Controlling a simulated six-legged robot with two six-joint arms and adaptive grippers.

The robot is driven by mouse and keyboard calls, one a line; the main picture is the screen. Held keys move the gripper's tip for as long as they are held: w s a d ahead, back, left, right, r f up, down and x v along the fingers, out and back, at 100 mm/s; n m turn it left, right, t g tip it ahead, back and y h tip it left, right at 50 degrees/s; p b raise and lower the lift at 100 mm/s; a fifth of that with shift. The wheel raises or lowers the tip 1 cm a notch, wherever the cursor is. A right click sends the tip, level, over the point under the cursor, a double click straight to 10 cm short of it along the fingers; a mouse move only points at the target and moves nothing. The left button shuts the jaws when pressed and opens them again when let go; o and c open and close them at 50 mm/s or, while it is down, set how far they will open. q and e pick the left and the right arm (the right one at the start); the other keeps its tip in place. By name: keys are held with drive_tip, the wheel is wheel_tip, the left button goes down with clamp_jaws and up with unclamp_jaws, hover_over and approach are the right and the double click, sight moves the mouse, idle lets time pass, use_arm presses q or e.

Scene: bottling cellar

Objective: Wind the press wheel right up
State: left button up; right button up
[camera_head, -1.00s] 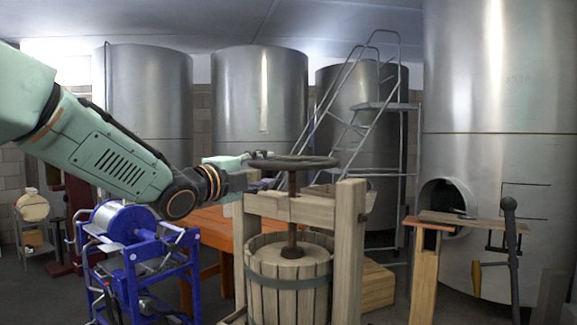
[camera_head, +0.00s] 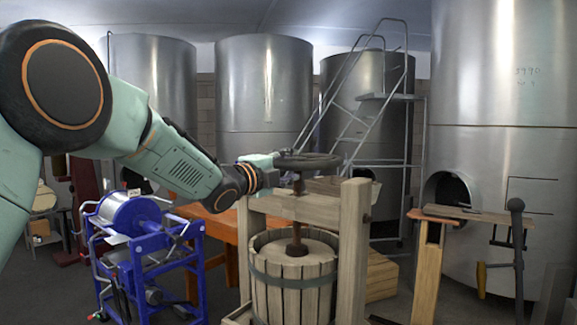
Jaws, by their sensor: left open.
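The press wheel (camera_head: 318,162) is a dark flat handwheel on top of a rusty screw (camera_head: 297,215). The screw passes through the wooden crossbeam (camera_head: 325,213) of the press and ends in a round dark foot inside the slatted basket (camera_head: 290,292). My left gripper (camera_head: 276,171) is at the left edge of the wheel, close to its rim. Its jaws are open; whether they touch the rim I cannot tell. The fingertips are partly hidden against the wheel. My right gripper is not in view.
A blue machine with a metal drum (camera_head: 130,213) stands left of the press, with an orange table (camera_head: 215,222) behind. A wooden bench (camera_head: 460,215) with an upright dark-handled tool (camera_head: 517,240) stands right. Steel tanks (camera_head: 265,90) and a metal ladder (camera_head: 350,110) fill the back.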

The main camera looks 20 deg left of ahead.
use_arm(q)
drive_tip(key=shift+s+r, duration=0.1)
drive_tip(key=shift+s, duration=0.05)
drive_tip(key=shift+s+d, duration=0.1)
drive_tip(key=c, duration=0.3)
drive_tip(key=shift+w+d, duration=0.15)
drive_tip(key=shift+w, duration=0.05)
drive_tip(key=c, duration=0.3)
clamp_jaws()
